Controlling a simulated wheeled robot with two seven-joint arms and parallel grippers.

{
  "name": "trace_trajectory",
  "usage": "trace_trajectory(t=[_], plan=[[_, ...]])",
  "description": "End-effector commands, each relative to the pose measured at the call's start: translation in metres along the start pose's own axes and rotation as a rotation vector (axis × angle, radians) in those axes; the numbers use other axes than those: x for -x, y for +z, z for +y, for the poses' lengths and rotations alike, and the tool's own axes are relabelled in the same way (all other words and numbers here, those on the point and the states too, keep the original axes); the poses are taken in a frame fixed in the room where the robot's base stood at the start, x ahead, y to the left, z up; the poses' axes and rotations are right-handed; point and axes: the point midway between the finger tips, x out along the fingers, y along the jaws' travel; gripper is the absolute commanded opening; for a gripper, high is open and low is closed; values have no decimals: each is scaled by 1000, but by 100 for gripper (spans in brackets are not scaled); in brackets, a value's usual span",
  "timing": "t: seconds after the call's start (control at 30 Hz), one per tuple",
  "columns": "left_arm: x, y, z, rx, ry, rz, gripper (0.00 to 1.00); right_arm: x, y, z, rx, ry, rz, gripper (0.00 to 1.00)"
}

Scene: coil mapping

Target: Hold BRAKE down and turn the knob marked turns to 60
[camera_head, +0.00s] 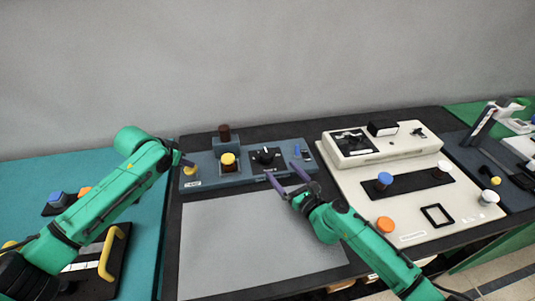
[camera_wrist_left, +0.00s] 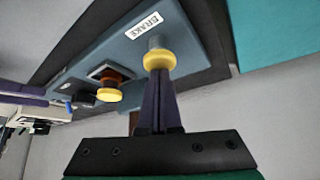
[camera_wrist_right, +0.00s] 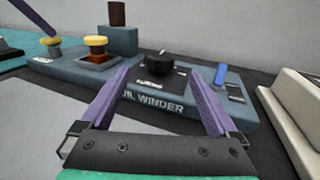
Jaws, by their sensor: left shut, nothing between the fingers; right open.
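The blue-grey coil winder (camera_head: 215,181) stands at the back of the middle table. Its BRAKE button (camera_wrist_left: 158,61), with a yellow cap, is at its left end beside a BRAKE label. My left gripper (camera_head: 183,163) is shut and empty, its fingertips at the yellow cap; I cannot tell how far the button is pressed. The black knob (camera_head: 265,155) with a white pointer mark is right of centre and also shows in the right wrist view (camera_wrist_right: 160,65). My right gripper (camera_head: 279,186) is open, its fingers spread in front of the knob and apart from it. The knob's scale is unreadable.
Another yellow-capped button (camera_wrist_right: 96,45) and a brown post (camera_wrist_right: 117,14) stand between the brake and knob. A blue switch (camera_wrist_right: 220,74) is right of the knob. A cream console (camera_head: 400,185) stands close on the right. A bare grey panel (camera_head: 250,245) lies in front.

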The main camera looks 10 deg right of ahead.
Motion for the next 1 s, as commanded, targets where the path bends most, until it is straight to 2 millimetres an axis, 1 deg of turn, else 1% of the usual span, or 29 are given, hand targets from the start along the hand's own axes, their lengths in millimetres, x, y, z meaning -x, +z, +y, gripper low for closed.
trace_trajectory(t=[0.03,0.2,0.33,0.4,0.5,0.73,0.77,0.8,0.87,0.9,0.93,0.97,1.0], plan=[[-1,2,0,1,1,-5,0,-12,2,-1,3,0,-4,95],[-1,2,0,1,1,-5,0,-58,2,0,3,0,-4,95],[-1,2,0,1,1,-4,0,-85,1,-1,4,-1,-2,95],[-1,2,0,1,1,-4,0,-94,1,0,4,0,-2,95],[-1,2,0,1,0,-4,0,-100,1,0,6,2,-1,95],[-1,2,0,1,0,-4,0,-100,0,0,8,3,0,95],[-1,2,0,1,0,-4,0,-100,0,0,8,3,0,84],[-1,2,0,1,0,-4,0,-100,0,0,8,3,0,68],[-1,2,0,1,0,-4,0,-100,0,0,8,3,0,46],[-1,2,0,1,0,-4,0,-100,0,0,8,3,0,30],[-1,2,0,1,0,-4,0,-100,0,0,8,3,0,19],[-1,2,0,1,0,-4,0,-100,0,0,8,3,0,9],[-1,2,0,1,0,-4,0,-100,0,0,8,3,0,9]])
